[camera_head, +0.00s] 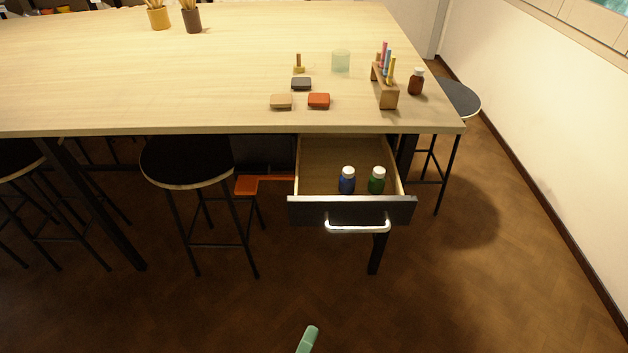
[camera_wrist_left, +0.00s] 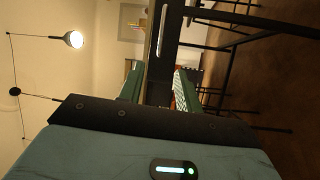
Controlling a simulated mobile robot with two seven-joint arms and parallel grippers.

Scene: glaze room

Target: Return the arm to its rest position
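My left gripper (camera_head: 308,338) shows only as a pale green tip at the bottom edge of the head view, over the floor and well below the drawer. In the left wrist view its two green fingers (camera_wrist_left: 160,86) stand apart with nothing held between them. The drawer (camera_head: 351,212) under the table is pulled out. Its dark front and pale handle also show in the left wrist view (camera_wrist_left: 166,62), beyond the fingers. A blue bottle (camera_head: 347,180) and a green bottle (camera_head: 377,180) stand upright in the drawer. My right gripper is not in view.
The table (camera_head: 235,70) holds several small blocks, a glass (camera_head: 341,61), a wooden rack (camera_head: 384,88) with coloured sticks and a brown bottle (camera_head: 416,82). A stool (camera_head: 187,160) stands left of the drawer; another (camera_head: 457,98) stands right. The floor in front is clear.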

